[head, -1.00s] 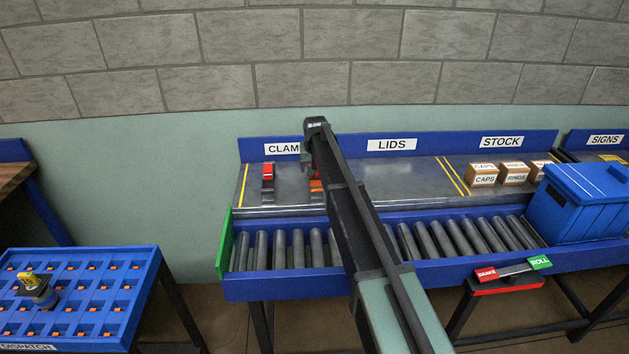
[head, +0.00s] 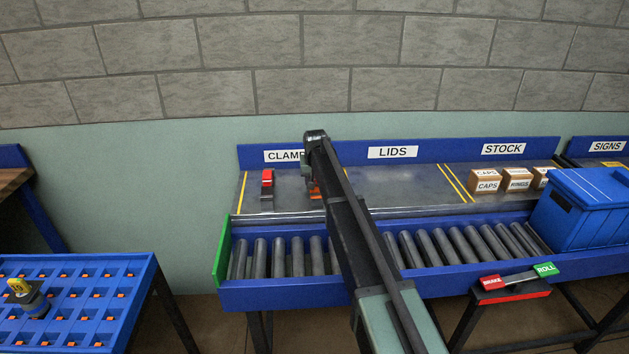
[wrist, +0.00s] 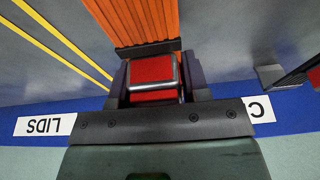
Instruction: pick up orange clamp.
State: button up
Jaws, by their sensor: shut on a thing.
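The orange clamp (head: 316,193) stands on the grey bench top under the label that begins CLAMP. In the wrist view its ribbed orange part (wrist: 143,20) runs off the top edge, and its red block with a grey metal frame (wrist: 152,72) sits between my fingers. My gripper (wrist: 155,82) is shut on this red part. In the head view my gripper (head: 309,178) is over the clamp and hides most of it, so I cannot tell if it is clear of the bench.
A second clamp, red and grey (head: 267,182), stands to the left on the same bench. A roller conveyor (head: 280,257) runs in front. A blue bin (head: 580,205) and small boxes (head: 487,181) are at right. The bench under the LIDS label (head: 393,152) is largely bare.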

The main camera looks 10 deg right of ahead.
notch_tip(320, 180, up, 20)
jog(key=p, duration=2)
